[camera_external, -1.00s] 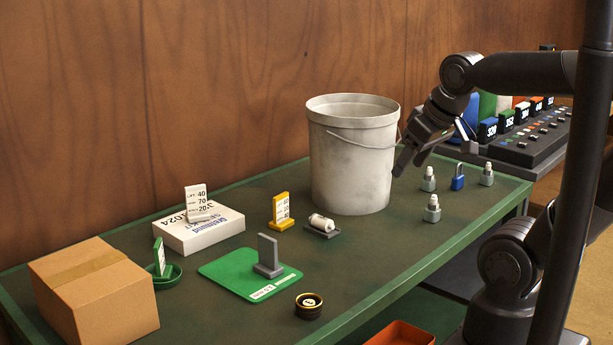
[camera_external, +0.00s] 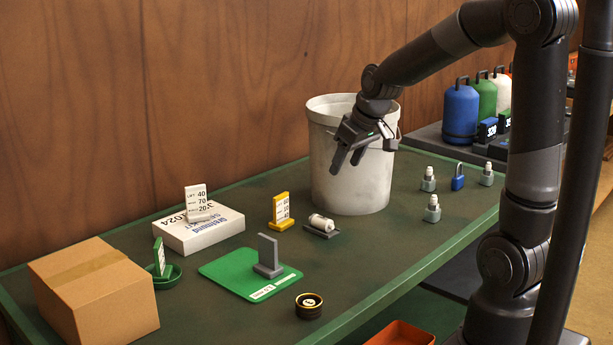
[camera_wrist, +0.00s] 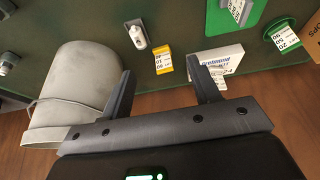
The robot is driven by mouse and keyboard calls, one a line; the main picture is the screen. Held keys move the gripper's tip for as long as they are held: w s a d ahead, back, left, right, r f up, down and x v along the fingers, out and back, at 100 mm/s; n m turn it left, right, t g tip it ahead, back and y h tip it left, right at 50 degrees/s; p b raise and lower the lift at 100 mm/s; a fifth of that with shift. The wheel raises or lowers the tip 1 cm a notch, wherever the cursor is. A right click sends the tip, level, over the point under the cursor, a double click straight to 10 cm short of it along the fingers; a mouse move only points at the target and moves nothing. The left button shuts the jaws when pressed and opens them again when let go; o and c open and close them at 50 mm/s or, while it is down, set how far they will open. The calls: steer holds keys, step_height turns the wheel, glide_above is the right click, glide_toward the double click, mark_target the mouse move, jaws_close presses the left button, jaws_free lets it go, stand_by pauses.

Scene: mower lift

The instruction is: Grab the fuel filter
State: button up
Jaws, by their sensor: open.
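The fuel filter seems to be the small white cylinder (camera_external: 321,223) lying on a dark grey holder (camera_external: 324,234) on the green bench, left of the bucket. It also shows in the wrist view (camera_wrist: 138,36), at the top, beyond my fingertips. My gripper (camera_external: 346,165) is open and empty, with its fingers pointing down. In the external view it hangs in front of the bucket, above and right of the cylinder, apart from it. In the wrist view my gripper (camera_wrist: 159,66) has clear space between its fingers.
The large white bucket (camera_external: 345,185) stands close to my gripper, at left in the wrist view (camera_wrist: 78,85). A yellow number tag (camera_external: 281,210) is left of the cylinder. A white box (camera_external: 200,236), green mat (camera_external: 225,272) and cardboard box (camera_external: 95,290) lie farther left. Small bottles and a blue padlock (camera_external: 458,178) stand right.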

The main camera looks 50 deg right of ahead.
glide_toward(323, 217)
steer(key=x, duration=0.9)
steer(key=shift+a+f, duration=0.1)
steer(key=shift+f, duration=0.15)
steer(key=shift+c, duration=0.6)
steer(key=c, duration=0.9)
steer(key=shift+c, duration=0.2)
steer(key=shift+r, duration=0.15)
